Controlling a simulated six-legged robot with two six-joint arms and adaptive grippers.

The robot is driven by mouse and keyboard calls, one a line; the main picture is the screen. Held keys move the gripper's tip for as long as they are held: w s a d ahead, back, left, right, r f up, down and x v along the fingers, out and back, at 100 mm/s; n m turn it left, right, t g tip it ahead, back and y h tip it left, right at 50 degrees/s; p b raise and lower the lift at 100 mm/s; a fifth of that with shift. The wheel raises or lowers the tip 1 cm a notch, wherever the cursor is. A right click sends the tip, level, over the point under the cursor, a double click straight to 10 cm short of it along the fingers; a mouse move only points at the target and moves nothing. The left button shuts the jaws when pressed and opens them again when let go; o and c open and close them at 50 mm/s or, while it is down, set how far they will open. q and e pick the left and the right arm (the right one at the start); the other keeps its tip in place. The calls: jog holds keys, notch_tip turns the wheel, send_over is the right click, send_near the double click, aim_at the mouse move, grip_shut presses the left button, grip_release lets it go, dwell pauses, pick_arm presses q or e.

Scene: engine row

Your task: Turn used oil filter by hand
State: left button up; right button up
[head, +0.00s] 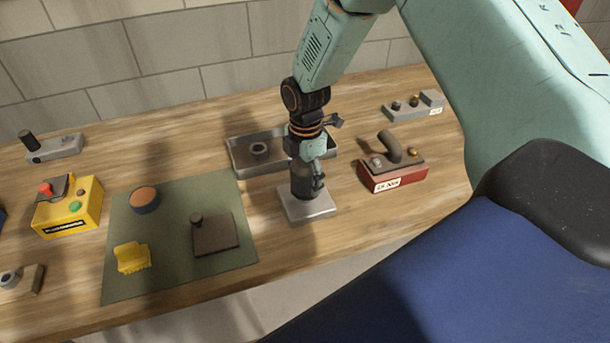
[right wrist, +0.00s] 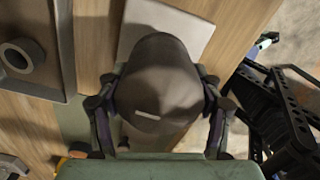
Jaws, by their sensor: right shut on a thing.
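The used oil filter (head: 302,181) is a dark brown cylinder standing upright on a pale square metal base (head: 318,211). My right gripper (head: 307,178) comes down from above and is shut on it. In the right wrist view, the filter (right wrist: 160,78) fills the middle, its rounded top showing a short pale mark. The two fingers of my right gripper (right wrist: 160,112) sit on either side of it. The pale base (right wrist: 185,25) shows behind the filter. My left gripper is not in view.
A grey metal tray (head: 237,158) holding a dark ring stands just behind the base. A red block (head: 405,176) with a brown handle is to the right. A green mat (head: 175,260) with several parts lies left, near a yellow box (head: 85,212).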

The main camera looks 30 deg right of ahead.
jog(key=shift+s+f, duration=0.15)
jog(key=shift+s, duration=0.1)
jog(key=o, duration=1.6)
jog(key=shift+c, duration=0.2)
jog(key=shift+w, duration=0.1)
jog(key=shift+w+r, duration=0.1)
jog(key=shift+r, duration=0.1)
